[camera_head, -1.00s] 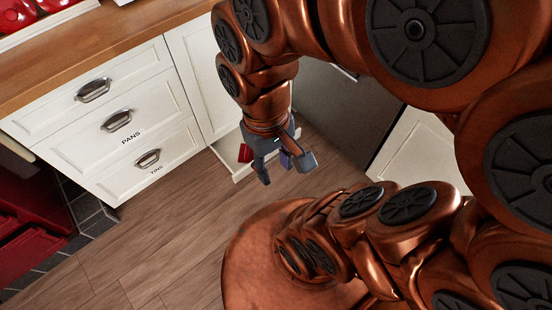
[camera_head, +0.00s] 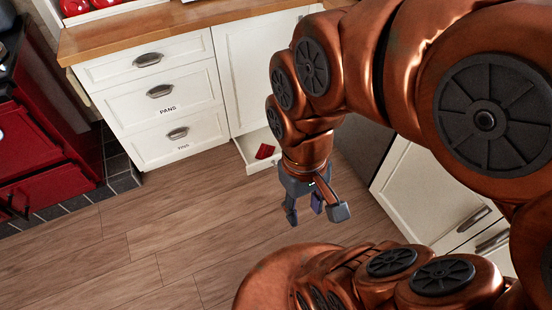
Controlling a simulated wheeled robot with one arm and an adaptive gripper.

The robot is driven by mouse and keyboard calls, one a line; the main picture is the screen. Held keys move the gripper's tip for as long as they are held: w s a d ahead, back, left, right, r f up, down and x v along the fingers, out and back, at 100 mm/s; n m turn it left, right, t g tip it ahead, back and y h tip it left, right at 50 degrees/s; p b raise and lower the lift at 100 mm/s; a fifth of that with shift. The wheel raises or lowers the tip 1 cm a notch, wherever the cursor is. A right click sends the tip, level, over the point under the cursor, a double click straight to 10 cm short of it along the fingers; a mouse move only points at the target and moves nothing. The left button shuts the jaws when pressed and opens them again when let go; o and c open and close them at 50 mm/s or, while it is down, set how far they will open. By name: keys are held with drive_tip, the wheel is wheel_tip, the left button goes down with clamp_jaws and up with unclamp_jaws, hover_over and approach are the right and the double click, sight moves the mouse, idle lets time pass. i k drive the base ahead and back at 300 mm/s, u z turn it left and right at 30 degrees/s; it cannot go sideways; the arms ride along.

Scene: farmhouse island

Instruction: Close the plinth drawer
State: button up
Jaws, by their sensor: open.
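The plinth drawer (camera_head: 245,157) is a low white drawer at floor level under the tall white cupboard door. It stands pulled out, and a red item (camera_head: 265,151) lies inside it. Its right part is hidden behind my arm. My gripper (camera_head: 314,214) is grey, open and empty, and points down above the wooden floor. In the picture it is below and to the right of the drawer; I cannot tell whether they touch, but a gap shows between them.
White drawers (camera_head: 160,118), one marked PANS, stand shut left of the cupboard door (camera_head: 262,70). A wooden worktop (camera_head: 140,30) runs above. A red range cooker (camera_head: 40,135) is at the left. A dark panel and white cabinets (camera_head: 440,195) are at the right. The wooden floor (camera_head: 150,225) is clear.

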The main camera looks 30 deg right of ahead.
sight(248, 144)
drive_tip(key=u, duration=0.7)
drive_tip(key=i, duration=1.3)
drive_tip(key=z, duration=0.8)
drive_tip(key=i, duration=0.5)
drive_tip(key=z, duration=0.5)
